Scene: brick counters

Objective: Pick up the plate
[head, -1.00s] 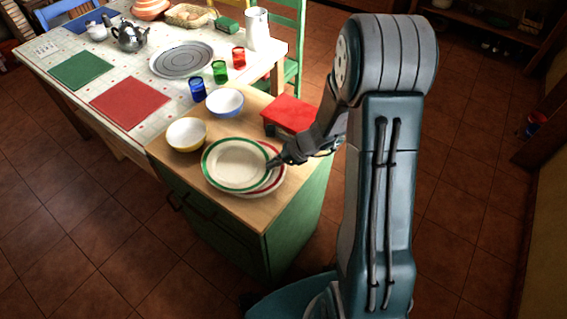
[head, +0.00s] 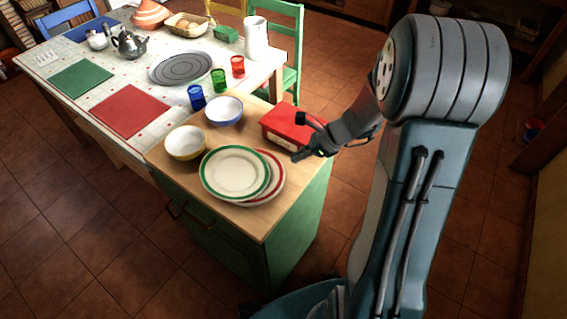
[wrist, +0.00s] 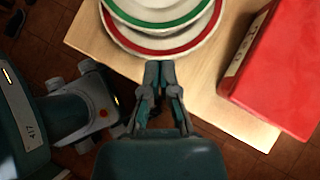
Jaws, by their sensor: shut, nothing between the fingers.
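A green-rimmed plate (head: 235,172) lies on top of a red-rimmed plate (head: 277,183) on the wooden top of a green cabinet. The upper plate sits off-centre to the left, so the red rim shows on the right. My gripper (head: 297,158) is shut and empty, just right of the plates in the head view. In the wrist view my gripper (wrist: 160,64) points at the near edge of the stack, with the red rim (wrist: 165,46) and green rim (wrist: 160,25) just beyond its tips. The plates' far part is cut off there.
A red-lidded box (head: 290,124) stands close behind my gripper. A yellow bowl (head: 185,143) and a blue bowl (head: 224,110) stand left of and behind the plates. The cabinet top (head: 225,225) is bare in front. A laid table (head: 65,105) adjoins behind.

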